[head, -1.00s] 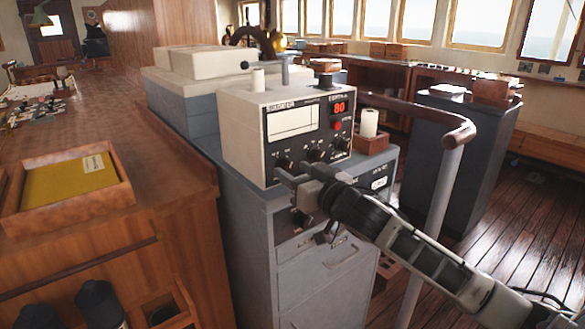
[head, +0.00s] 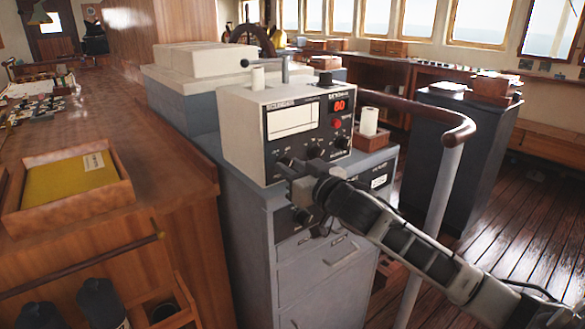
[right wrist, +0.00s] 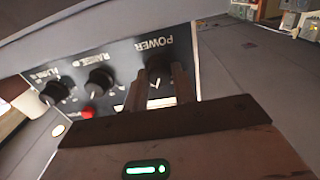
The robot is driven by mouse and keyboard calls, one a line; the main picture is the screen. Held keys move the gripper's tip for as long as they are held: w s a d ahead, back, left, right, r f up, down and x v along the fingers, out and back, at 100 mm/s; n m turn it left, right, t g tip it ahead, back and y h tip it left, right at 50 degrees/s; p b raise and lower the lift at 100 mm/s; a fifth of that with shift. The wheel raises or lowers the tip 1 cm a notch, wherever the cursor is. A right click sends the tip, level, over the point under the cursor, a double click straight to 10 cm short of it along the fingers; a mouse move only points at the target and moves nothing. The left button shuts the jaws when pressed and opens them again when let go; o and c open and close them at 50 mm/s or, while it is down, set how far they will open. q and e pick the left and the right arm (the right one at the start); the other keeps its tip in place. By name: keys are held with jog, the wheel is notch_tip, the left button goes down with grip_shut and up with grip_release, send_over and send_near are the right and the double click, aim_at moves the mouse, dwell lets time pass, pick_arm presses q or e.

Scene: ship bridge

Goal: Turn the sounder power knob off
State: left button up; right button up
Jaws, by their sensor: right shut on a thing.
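The sounder (head: 245,130) is a cream box with a black front panel, a white screen window and a lit red display. Its power knob (right wrist: 160,68) is black and sits under the word POWER in the right wrist view. My right gripper (right wrist: 159,90) has its two fingers on either side of this knob and is shut on it. In the head view, my right gripper (head: 293,170) is at the lower left of the panel and partly hides the knob. The knob's exact pointer angle is hard to read. My left gripper is not in view.
Two more black knobs, one marked RANGE (right wrist: 101,80), and a red button (right wrist: 88,113) are beside the power knob. A grey cabinet (head: 240,215) carries the sounder. A handrail (head: 440,185) stands close to my right arm. A wooden tray (head: 118,190) lies on the left counter.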

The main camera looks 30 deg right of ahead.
jog(key=n+p, duration=0.2)
jog(key=n, duration=0.4)
jog(key=n+p, duration=0.1)
jog(key=n, duration=0.4)
jog(key=shift+n, duration=0.3)
dwell(0.5)
jog(key=o, duration=1)
jog(key=shift+s+f, duration=0.1)
jog(key=shift+s, duration=0.05)
jog(key=s, duration=0.5)
jog(key=s+b, duration=0.1)
jog(key=s, duration=0.4)
jog(key=s+d, duration=0.1)
jog(key=s, duration=0.4)
jog(key=shift+s+f+b, duration=0.25)
jog(key=shift+s+b, duration=0.05)
jog(key=shift+s, duration=0.05)
